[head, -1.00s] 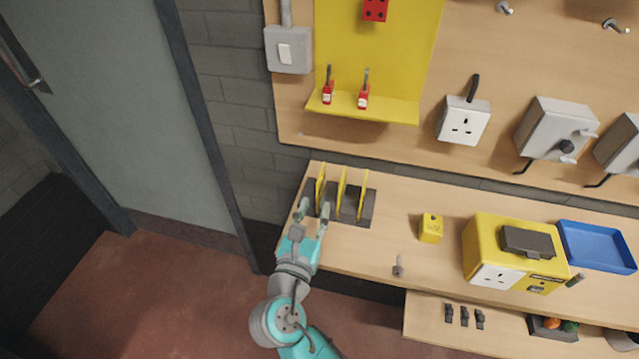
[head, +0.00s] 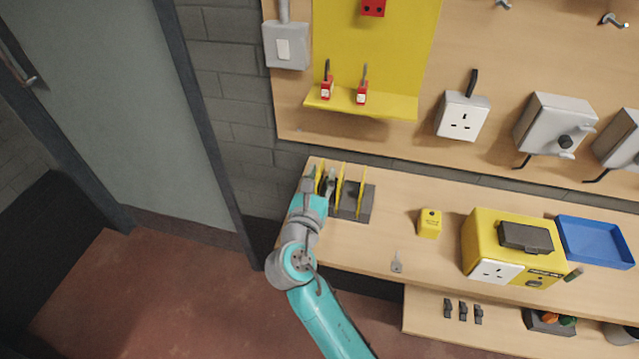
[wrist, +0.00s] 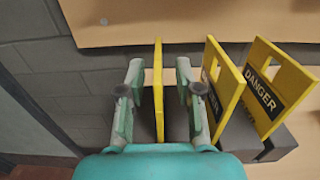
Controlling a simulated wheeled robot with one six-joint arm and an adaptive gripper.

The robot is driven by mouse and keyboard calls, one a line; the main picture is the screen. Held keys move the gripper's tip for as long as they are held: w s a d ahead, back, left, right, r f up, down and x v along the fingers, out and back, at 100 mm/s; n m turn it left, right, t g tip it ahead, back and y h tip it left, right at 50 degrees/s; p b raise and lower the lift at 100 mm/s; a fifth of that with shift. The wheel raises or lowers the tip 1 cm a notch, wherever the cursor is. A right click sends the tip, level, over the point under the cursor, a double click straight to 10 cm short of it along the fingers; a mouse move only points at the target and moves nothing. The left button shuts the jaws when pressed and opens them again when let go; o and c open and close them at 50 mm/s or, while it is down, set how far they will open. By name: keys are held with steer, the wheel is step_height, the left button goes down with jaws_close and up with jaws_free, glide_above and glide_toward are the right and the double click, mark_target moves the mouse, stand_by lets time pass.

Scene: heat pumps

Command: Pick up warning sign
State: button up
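Several yellow warning signs stand upright in a dark rack (head: 366,203) at the left end of the bench. In the wrist view the leftmost sign (wrist: 158,90) is seen edge-on between my gripper's two fingers. My gripper (wrist: 157,88) is open, with a gap visible on each side of that sign. The middle sign (wrist: 222,88) and the right sign (wrist: 272,90) stand to the right of the fingers, and the right one reads DANGER. The right finger is close to the middle sign; I cannot tell whether they touch. In the head view my gripper (head: 323,184) partly hides the leftmost sign.
A yellow shelf (head: 385,104) with two red padlocks (head: 326,90) projects above the rack.

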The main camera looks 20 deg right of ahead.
steer(key=shift+c, duration=0.2)
jaws_close()
